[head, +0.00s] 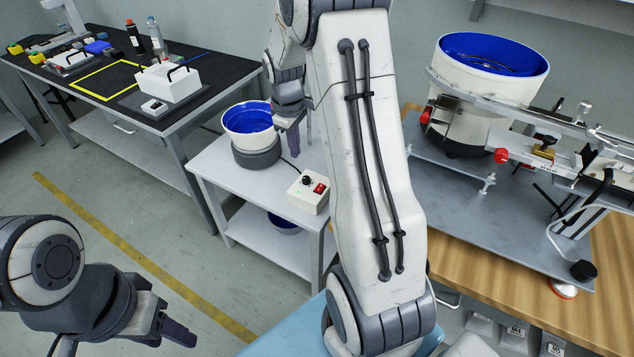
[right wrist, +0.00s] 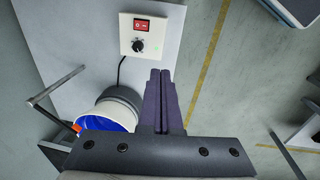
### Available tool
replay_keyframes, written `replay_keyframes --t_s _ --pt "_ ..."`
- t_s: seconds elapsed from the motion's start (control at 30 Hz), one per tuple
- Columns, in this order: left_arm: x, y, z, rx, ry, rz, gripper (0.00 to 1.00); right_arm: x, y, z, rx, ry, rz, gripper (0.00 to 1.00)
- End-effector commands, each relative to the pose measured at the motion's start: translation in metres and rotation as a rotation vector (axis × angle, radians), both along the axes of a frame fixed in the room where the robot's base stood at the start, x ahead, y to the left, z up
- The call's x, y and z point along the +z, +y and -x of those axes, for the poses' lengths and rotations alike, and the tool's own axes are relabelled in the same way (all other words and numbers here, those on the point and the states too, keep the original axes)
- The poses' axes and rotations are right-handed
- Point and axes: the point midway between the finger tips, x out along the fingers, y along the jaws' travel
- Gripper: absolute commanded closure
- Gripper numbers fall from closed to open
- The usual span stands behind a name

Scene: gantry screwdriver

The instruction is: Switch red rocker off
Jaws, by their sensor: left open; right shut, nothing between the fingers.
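The red rocker (head: 319,188) is on the top face of a small cream control box (head: 306,198), beside a black knob (head: 307,180). The box stands near the front right edge of a small white table. In the right wrist view the rocker (right wrist: 141,25) sits above the knob (right wrist: 137,45); which side is pressed is too small to tell. My right gripper (right wrist: 160,75) is shut and empty, its fingers pointing towards the table, apart from the box. In the head view it is partly hidden behind my right arm. My left gripper (head: 178,330) is open and empty at the lower left, far from the box.
A blue-lined bowl feeder (head: 248,125) stands on the white table (head: 225,165) behind the box, with a cable between them. A larger feeder (head: 485,90) and rail are on the wooden bench (head: 480,250) at right. A black-topped table (head: 110,110) stands at left.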

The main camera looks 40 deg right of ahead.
Motion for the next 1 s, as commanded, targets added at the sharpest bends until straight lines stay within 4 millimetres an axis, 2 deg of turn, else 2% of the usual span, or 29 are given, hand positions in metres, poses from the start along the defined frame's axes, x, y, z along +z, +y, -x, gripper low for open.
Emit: replay_keyframes --t_s 0.03,0.1,0.2,0.53,0.67,0.77,1.0 --pt "-0.008 0.0 0.0 0.0 0.0 0.0 0.5 -0.018 -0.029 0.0 -0.02 0.006 0.009 1.0" --pt "-0.011 0.0 0.0 0.0 0.0 0.0 0.5 -0.028 -0.054 0.001 -0.027 0.01 0.018 1.0" --pt "-0.012 0.0 0.0 0.0 0.0 0.0 0.5 -0.035 -0.072 0.002 -0.03 0.013 0.025 1.0" --pt "-0.012 0.0 0.0 0.0 -0.001 0.001 0.5 -0.035 -0.076 0.003 -0.029 0.014 0.027 1.0" --pt "-0.012 0.0 0.0 0.0 -0.001 0.001 0.5 -0.041 -0.076 0.003 -0.03 0.015 0.026 1.0" --pt "-0.014 0.0 0.0 0.0 0.0 0.0 0.5 -0.054 -0.077 0.002 -0.03 0.017 0.025 1.0" --pt "-0.018 0.0 0.0 0.0 0.0 0.0 0.5 -0.104 -0.083 0.0 -0.031 0.018 0.024 1.0"
